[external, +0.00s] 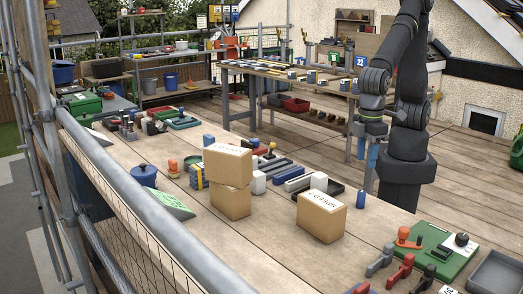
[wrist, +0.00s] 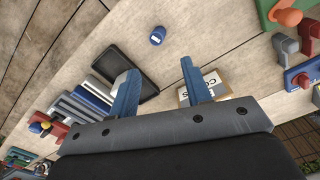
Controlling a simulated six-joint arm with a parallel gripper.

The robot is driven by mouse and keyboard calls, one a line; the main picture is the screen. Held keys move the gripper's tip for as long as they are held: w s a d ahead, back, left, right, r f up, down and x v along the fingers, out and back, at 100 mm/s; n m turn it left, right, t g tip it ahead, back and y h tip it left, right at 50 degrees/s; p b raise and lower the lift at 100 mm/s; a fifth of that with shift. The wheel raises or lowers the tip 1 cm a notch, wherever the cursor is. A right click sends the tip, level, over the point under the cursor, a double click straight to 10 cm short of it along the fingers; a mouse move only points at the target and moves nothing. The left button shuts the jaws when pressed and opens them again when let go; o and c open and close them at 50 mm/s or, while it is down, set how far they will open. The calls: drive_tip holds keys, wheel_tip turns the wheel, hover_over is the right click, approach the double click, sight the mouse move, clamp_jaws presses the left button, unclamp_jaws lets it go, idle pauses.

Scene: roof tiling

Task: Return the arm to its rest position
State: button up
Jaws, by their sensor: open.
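My gripper (external: 368,155) hangs from my dark arm at the right of the external view, fingers pointing down, above the back edge of the wooden bench (external: 262,255). In the wrist view its two blue fingers (wrist: 157,88) are wide apart with nothing between them. Past the fingertips lie the bench top and a small blue cylinder (wrist: 157,36). That blue cylinder (external: 360,200) stands on the bench below my gripper in the external view. A cardboard box (wrist: 203,90) shows partly behind the right finger in the wrist view.
Two stacked cardboard boxes (external: 228,182) and a single box (external: 321,216) stand on the bench. A black tray (wrist: 126,70) and several bars lie beside them. A green board (external: 437,250) with tools is at the front right. Scaffold rails (external: 140,200) run along the left.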

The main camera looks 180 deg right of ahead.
sight(362, 193)
drive_tip(key=shift+f, duration=0.1)
wheel_tip(362, 193, down, 12)
drive_tip(key=shift+r, duration=0.1)
drive_tip(key=shift+w+r, duration=0.1)
drive_tip(key=shift+r, duration=1.15)
